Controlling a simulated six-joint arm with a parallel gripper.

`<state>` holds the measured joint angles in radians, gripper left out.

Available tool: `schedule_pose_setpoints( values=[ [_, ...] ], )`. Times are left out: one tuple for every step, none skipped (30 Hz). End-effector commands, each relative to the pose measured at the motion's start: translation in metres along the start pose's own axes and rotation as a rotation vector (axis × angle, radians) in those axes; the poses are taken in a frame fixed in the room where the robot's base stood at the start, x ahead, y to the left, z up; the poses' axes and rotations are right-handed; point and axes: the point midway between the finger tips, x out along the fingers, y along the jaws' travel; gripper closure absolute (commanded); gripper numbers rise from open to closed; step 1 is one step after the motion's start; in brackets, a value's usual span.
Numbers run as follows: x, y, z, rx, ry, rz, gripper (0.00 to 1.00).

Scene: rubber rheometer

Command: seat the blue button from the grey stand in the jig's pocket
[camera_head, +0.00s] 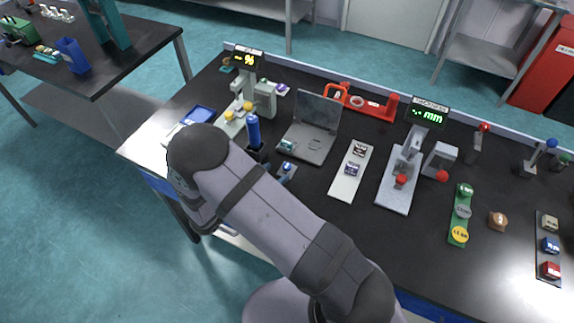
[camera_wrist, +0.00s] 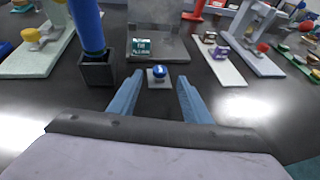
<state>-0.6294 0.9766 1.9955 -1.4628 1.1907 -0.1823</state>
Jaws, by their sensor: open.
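The blue button (camera_wrist: 160,71) sits on a small grey stand (camera_wrist: 158,84) in the wrist view, centred ahead of my gripper. It also shows in the head view (camera_head: 287,167) beside my arm. My gripper (camera_wrist: 157,87) is open and empty, its two blue-grey fingers on either side of the stand's line; whether they reach the button I cannot tell. A grey plate with an upright dark panel (camera_head: 318,108), perhaps the jig, stands behind the stand. It has a teal block (camera_wrist: 141,46) at its left and a small rounded mark, possibly the pocket (camera_head: 314,144).
A dark holder (camera_wrist: 97,70) with a tall blue cylinder (camera_wrist: 88,25) stands close left of my gripper. A white strip with small blocks (camera_head: 345,185) and a grey gauge stand (camera_head: 394,193) are to the right. Dark table shows between them.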

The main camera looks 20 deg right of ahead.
Motion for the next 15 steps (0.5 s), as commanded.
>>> schedule_pose_setpoints(
  values=[
    [0.005, -0.001, 0.003, -0.001, 0.000, -0.004, 0.56],
    [0.008, -0.001, 0.004, -0.001, 0.000, -0.004, 0.56],
    [0.012, -0.002, 0.004, -0.002, 0.000, -0.005, 0.56],
    [0.016, -0.002, 0.005, -0.002, 0.000, -0.005, 0.56],
    [0.019, -0.002, 0.005, -0.001, 0.000, -0.005, 0.56],
    [0.024, -0.002, 0.005, -0.001, 0.000, -0.005, 0.56],
    [0.028, -0.002, 0.004, -0.001, 0.000, -0.005, 0.56],
    [0.032, -0.002, 0.004, -0.001, 0.000, -0.005, 0.56],
    [0.036, -0.001, 0.004, -0.001, 0.000, -0.004, 0.56],
    [0.039, -0.002, 0.003, 0.000, 0.000, -0.004, 0.56],
    [0.041, -0.001, 0.003, 0.000, 0.000, -0.004, 0.56],
    [0.043, -0.001, 0.003, 0.000, 0.000, -0.002, 0.56],
    [0.044, -0.001, 0.002, 0.000, 0.000, -0.001, 0.56],
    [0.045, -0.001, 0.002, 0.000, 0.000, -0.001, 0.56],
    [0.046, -0.001, 0.002, 0.001, 0.000, -0.001, 0.56]
  ],
)
